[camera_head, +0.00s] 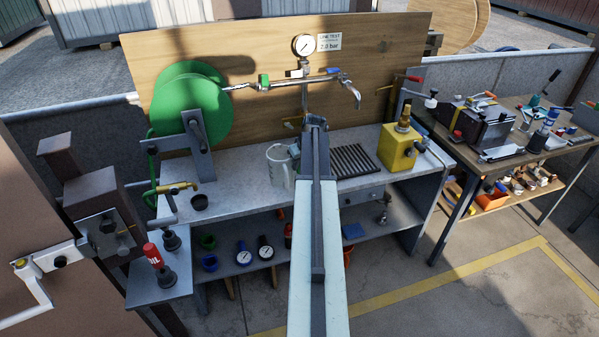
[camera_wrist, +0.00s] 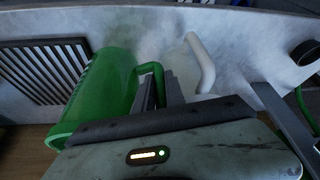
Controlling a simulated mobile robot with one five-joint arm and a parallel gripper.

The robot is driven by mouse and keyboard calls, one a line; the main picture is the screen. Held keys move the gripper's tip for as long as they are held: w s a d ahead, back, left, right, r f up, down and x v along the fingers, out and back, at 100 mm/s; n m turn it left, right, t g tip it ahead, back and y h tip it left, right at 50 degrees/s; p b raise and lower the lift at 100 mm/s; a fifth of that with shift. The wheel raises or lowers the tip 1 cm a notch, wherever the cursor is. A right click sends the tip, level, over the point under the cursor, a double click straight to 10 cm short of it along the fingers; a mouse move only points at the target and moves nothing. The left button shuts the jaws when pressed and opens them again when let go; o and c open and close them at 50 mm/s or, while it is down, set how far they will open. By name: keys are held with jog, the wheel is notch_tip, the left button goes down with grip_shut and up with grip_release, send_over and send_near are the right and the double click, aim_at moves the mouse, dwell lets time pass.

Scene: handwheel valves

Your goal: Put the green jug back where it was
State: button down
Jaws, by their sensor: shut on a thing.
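The green jug (camera_wrist: 100,100) shows large at the left of the wrist view, tilted in the picture. My gripper (camera_wrist: 160,78) is shut on its handle (camera_wrist: 152,70). In the head view the green jug is hidden behind my arm, and my gripper's fingertips cannot be made out there. I cannot tell whether the jug touches the bench. A pale jug (camera_head: 279,168) stands on the bench just left of my arm; its pale handle (camera_wrist: 204,65) shows beside my gripper in the wrist view.
The grey bench top (camera_head: 240,178) has a slotted black rack (camera_head: 355,160) right of my arm and a yellow block (camera_head: 398,147) beyond it. A tap (camera_head: 350,92) and gauge (camera_head: 304,45) are above. A green wheel (camera_head: 190,105) stands left.

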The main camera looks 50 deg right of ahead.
notch_tip(320, 180, down, 4)
jog(key=b, duration=0.4)
jog(key=shift+w+d, duration=0.1)
jog(key=shift+r, duration=0.25)
jog(key=shift+f, duration=0.25)
jog(key=c, duration=1.4)
grip_release()
jog(key=shift+r, duration=0.1)
jog(key=shift+r+p, duration=0.25)
jog(key=shift+p, duration=0.15)
jog(key=p+v, duration=1)
jog(key=v, duration=0.2)
jog(key=shift+f+p, duration=0.1)
jog(key=shift+p, duration=0.3)
